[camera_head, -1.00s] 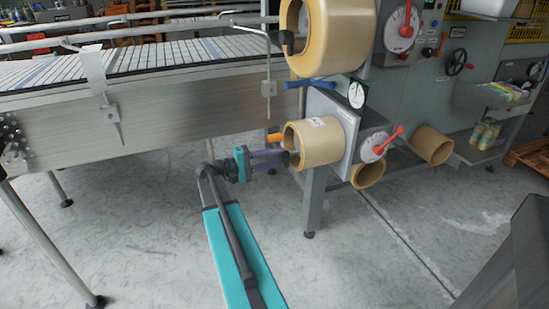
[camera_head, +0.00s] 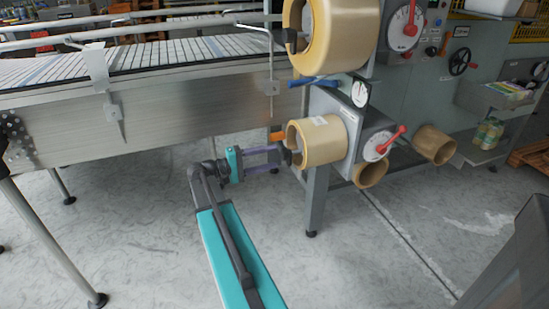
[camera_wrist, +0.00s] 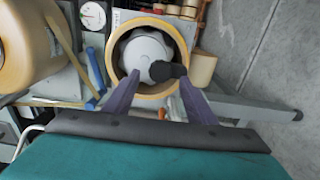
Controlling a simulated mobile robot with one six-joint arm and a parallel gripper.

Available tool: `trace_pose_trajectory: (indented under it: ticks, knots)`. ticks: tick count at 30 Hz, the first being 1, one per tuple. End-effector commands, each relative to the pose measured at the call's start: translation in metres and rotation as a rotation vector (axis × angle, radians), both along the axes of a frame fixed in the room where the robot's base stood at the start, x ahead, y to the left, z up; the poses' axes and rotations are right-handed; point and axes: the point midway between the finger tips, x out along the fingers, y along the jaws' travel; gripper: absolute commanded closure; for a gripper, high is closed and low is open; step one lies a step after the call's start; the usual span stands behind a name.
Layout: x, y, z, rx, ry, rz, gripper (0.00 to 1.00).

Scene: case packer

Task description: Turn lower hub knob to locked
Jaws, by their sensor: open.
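The lower tape roll (camera_head: 322,141) is mounted on the machine's side plate, with its hub facing my gripper. In the wrist view the white hub (camera_wrist: 143,52) sits inside the lower roll's tan ring, and a dark hub knob (camera_wrist: 166,71) sticks out from it, pointing right. My gripper (camera_wrist: 160,92) is open, with its two purple fingers to either side of the knob. In the head view my gripper (camera_head: 285,156) reaches the left face of the lower roll. Whether a finger touches the knob, I cannot tell.
The upper tape roll (camera_head: 334,35) hangs above. A blue handle (camera_head: 306,83) and an orange handle (camera_head: 277,136) stick out near the lower roll. A conveyor (camera_head: 130,115) stands at the left. A red pointer dial (camera_head: 378,146) is right of the lower roll. Open floor lies below.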

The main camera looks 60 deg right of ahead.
Motion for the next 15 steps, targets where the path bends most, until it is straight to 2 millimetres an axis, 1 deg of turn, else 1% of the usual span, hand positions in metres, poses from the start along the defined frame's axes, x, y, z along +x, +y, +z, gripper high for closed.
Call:
trace_pose_trajectory:
  ticks: [1,15]
  knots:
    - [0.007,0.007,-0.001,0.000,0.000,0.004,0.49]
    - [0.049,0.064,0.000,-0.001,0.001,0.003,0.49]
